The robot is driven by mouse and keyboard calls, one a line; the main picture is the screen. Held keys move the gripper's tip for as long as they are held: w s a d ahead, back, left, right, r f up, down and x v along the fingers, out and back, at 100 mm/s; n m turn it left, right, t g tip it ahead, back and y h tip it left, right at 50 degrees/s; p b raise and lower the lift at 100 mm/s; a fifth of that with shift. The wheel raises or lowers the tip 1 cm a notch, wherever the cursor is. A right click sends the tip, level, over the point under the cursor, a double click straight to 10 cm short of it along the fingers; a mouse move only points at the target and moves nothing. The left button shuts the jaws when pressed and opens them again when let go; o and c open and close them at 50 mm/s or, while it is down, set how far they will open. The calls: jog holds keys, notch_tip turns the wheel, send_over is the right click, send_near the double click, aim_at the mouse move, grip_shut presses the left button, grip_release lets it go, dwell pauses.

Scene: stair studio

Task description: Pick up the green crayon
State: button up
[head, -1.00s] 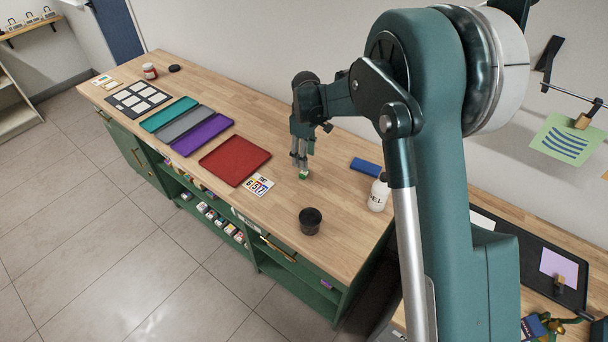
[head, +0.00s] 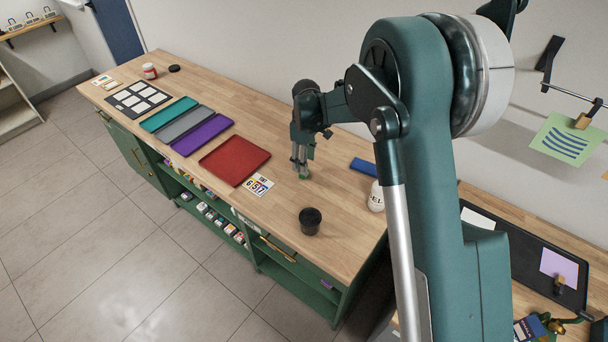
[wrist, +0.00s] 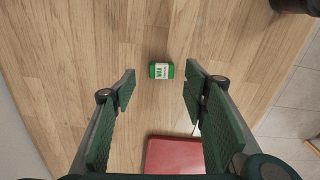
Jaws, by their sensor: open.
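The green crayon shows as a short green block with a pale label (wrist: 161,70) in the wrist view, lying on the wooden worktop (head: 270,215). In the head view only a bit of its green (head: 304,178) shows at the fingertips. My gripper (wrist: 160,82) is open, with one finger on each side of the crayon in the wrist view and clear gaps to both. In the head view my gripper (head: 301,173) points down at the worktop. I cannot tell its exact height over the crayon.
A red tray (head: 235,160) lies left of my gripper, with a printed card (head: 258,186) by its corner. A black cup (head: 310,221) stands nearer the front edge. A white bottle (head: 376,196) and a blue block (head: 363,166) are to the right. Bare wood surrounds the crayon.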

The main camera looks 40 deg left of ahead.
jog(key=shift+s+f, duration=0.15)
jog(key=shift+f, duration=2.45)
jog(key=c, duration=0.8)
